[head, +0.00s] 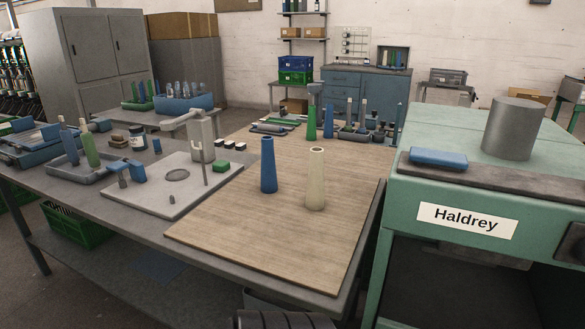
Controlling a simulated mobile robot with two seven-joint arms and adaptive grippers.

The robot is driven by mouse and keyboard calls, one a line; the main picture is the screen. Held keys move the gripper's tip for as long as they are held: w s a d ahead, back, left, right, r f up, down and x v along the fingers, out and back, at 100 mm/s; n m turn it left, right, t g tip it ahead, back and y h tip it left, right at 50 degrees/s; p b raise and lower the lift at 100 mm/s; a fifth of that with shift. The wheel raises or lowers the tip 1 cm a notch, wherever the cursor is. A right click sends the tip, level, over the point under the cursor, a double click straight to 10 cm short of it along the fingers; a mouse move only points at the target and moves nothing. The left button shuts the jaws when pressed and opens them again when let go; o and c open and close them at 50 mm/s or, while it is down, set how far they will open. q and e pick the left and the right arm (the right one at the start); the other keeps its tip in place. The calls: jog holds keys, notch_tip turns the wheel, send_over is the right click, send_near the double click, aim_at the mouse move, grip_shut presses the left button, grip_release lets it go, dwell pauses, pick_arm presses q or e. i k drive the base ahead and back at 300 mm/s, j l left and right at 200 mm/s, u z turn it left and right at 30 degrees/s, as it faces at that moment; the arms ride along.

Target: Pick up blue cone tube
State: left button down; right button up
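The blue cone tube (268,166) stands upright on the wooden board (230,235) on the table, wide end down. A cream cone tube (315,180) stands upright just to its right and a little nearer, with a small gap between them. A green cone tube (311,122) stands farther back on the board. Neither of my grippers can be made out in the head view.
A white plate with a winder fixture (200,140) stands left of the board. Trays with tubes (80,170) lie at the far left. A green Haldrey machine (465,215) stands close on the right. The front of the board is clear.

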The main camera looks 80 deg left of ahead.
aim_at(269, 178)
jog(key=u, duration=0.4)
jog(key=i+l+u, duration=0.1)
jog(key=u, duration=0.25)
jog(key=l+u, duration=0.15)
jog(key=u, duration=0.25)
jog(key=l+u, duration=0.1)
jog(key=u, duration=1.65)
jog(key=i+l, duration=0.05)
